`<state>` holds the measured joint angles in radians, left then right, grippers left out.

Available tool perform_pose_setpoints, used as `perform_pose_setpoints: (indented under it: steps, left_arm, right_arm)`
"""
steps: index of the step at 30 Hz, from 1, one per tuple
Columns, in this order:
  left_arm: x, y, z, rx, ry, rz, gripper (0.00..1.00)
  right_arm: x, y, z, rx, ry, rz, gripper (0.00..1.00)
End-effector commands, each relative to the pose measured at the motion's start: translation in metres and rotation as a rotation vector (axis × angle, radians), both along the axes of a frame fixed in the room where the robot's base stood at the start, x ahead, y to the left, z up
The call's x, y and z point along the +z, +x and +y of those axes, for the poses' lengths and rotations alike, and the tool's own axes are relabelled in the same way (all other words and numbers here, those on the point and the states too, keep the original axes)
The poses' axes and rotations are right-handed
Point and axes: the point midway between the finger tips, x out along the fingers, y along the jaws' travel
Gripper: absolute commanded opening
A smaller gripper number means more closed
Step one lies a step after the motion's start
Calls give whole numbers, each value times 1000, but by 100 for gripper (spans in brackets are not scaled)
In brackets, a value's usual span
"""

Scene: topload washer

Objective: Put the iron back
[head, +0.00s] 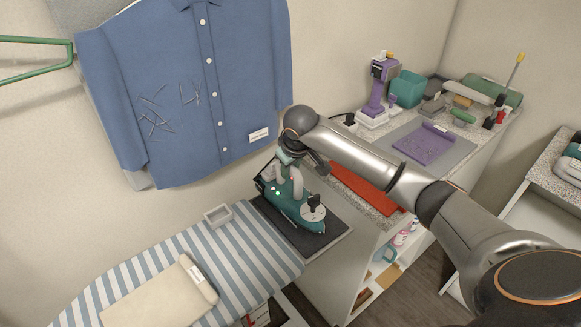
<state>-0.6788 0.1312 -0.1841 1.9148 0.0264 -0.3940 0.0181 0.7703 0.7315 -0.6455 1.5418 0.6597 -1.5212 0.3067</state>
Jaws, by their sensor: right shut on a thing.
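A teal iron (293,204) with a dark knob on a pale disc is over a dark pad (292,228) at the left end of the speckled counter. It looks upright; I cannot tell for sure whether its base touches the pad. My right gripper (285,176) comes down from above and is shut on the iron, at its handle. The fingers and my wrist partly hide the handle. My left gripper is not in view.
A striped ironing board (245,250) with a folded beige cloth (160,295) lies in front. A blue shirt (190,95) hangs behind. An orange-red strip (365,188), a purple sheet (425,143) and a purple device (378,90) are on the counter, partly behind my right arm.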

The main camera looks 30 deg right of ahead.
Motion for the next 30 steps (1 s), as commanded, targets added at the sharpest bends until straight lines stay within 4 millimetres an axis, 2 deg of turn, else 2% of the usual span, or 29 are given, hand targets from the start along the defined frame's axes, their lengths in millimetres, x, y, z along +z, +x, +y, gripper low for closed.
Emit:
perform_pose_setpoints:
  steps: [1, 2, 9, 16, 20, 23, 30]
  left_arm:
    - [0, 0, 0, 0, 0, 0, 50]
    - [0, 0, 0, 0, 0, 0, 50]
    - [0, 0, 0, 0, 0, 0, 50]
    - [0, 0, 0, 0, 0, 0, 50]
    - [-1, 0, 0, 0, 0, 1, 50]
    - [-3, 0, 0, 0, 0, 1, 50]
    - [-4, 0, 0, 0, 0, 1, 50]
  right_arm:
    - [1, 1, 0, 0, 1, -6, 0]
    - [-2, 0, 0, 0, 0, 1, 34]
    - [-1, 0, 0, 0, 1, 1, 61]
    - [-1, 0, 0, 0, 1, 1, 61]
    - [6, -2, 1, 1, 1, -2, 61]
    - [20, -7, 4, 1, 1, -4, 61]
    - [68, -28, 11, 1, 0, -5, 61]
